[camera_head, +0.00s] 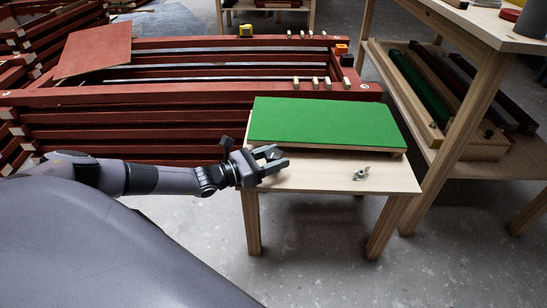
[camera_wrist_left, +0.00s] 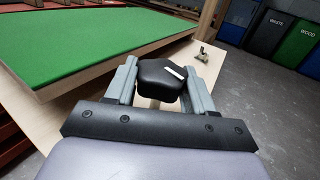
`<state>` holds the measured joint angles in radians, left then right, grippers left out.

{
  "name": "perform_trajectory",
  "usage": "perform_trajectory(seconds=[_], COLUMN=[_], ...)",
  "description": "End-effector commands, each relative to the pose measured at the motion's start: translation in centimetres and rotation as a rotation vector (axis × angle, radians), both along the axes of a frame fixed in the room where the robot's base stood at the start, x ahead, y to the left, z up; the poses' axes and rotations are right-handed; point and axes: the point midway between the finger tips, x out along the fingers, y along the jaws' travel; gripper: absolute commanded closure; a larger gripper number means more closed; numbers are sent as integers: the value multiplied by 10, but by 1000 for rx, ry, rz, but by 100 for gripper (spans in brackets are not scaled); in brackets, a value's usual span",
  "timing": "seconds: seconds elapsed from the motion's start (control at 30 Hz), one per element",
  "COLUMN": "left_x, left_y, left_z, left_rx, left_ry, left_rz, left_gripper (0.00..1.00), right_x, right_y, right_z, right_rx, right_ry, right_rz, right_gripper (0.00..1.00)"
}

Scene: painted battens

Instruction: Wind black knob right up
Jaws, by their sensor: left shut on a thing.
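The black knob (camera_wrist_left: 158,80) has a white mark on its top and sits on a pale stem at the near edge of the small wooden table (camera_head: 318,178). In the left wrist view it is between the two fingers of my left gripper (camera_wrist_left: 160,85), which is shut on it. In the head view my left gripper (camera_head: 272,160) reaches in from the left at the table's left front corner, and its fingers mostly hide the knob. My right gripper is not in view.
A green board (camera_head: 325,122) lies on the table just behind my left gripper. A metal wing nut (camera_head: 360,174) stands to the right on the tabletop. Red battens (camera_head: 130,125) are stacked behind, and a wooden shelf unit (camera_head: 480,90) stands at right.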

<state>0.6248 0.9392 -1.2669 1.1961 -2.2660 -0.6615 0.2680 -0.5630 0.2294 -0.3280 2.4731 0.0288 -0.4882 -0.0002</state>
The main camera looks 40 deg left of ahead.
Motion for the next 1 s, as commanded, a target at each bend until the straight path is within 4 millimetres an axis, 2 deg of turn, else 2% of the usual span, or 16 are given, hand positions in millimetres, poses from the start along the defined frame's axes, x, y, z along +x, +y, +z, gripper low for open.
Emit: perform_trajectory(seconds=[0.4,1.0], left_x=[1,0], left_y=[1,0], left_z=[0,0], left_rx=[5,0], left_ry=[2,2], left_rz=[-261,-460], left_gripper=[77,77], right_x=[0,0], right_y=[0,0], right_z=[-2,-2], right_rx=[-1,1], right_ry=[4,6], right_rz=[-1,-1], right_gripper=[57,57])
